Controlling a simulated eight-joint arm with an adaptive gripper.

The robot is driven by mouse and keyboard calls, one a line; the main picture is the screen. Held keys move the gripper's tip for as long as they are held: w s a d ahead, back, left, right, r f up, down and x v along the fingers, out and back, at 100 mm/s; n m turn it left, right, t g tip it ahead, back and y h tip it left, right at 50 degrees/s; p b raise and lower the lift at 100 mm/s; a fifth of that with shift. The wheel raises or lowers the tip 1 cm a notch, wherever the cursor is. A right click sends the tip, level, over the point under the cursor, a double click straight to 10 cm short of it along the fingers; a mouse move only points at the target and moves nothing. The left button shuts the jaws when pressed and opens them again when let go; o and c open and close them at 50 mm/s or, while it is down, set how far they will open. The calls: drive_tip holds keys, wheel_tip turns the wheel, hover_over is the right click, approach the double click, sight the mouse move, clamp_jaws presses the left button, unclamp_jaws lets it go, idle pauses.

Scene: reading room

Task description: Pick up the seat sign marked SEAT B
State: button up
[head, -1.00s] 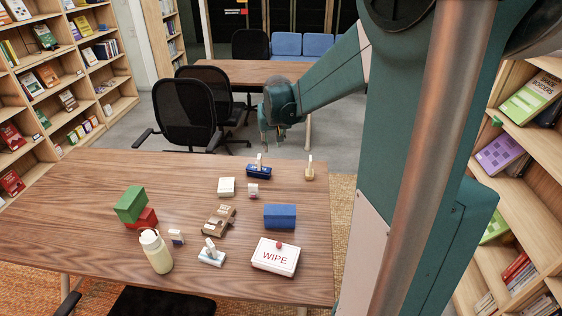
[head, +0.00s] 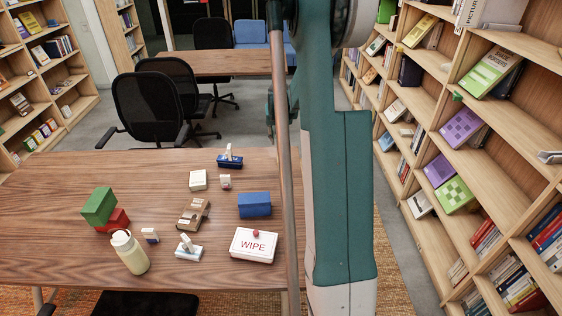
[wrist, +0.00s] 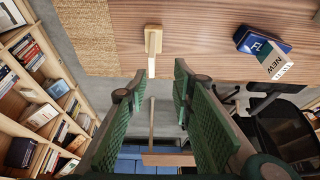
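I cannot read SEAT B on anything, so I cannot tell which piece is that sign. Candidates in the head view are a small white-and-blue piece (head: 150,236), a white stand with an upright piece (head: 188,249) and a blue stand with a card (head: 230,158). In the wrist view the blue stand (wrist: 262,40) bears a card reading NEW (wrist: 277,62). A pale wooden piece (wrist: 153,40) lies near the table edge, ahead of my gripper (wrist: 157,84). My gripper is open and empty, beyond the table edge. My arm mostly hides it in the head view.
The table (head: 60,180) also holds green (head: 98,206) and red blocks, a cream bottle (head: 129,252), a brown holder (head: 193,213), a blue box (head: 254,205) and a WIPE box (head: 254,246). Bookshelves (head: 470,150) stand right; black chairs (head: 147,108) stand behind.

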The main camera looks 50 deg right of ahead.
sight(281, 145)
drive_tip(key=shift+s+d+f, duration=0.1)
drive_tip(key=shift+d+f, duration=0.65)
drive_tip(key=shift+d, duration=0.2)
drive_tip(key=shift+f, duration=0.15)
drive_tip(key=shift+x, duration=1.15)
drive_tip(key=shift+b+x, duration=0.7)
drive_tip(key=shift+x, duration=1.95)
drive_tip(key=shift+s+a, duration=0.15)
drive_tip(key=shift+c, duration=0.3)
clamp_jaws()
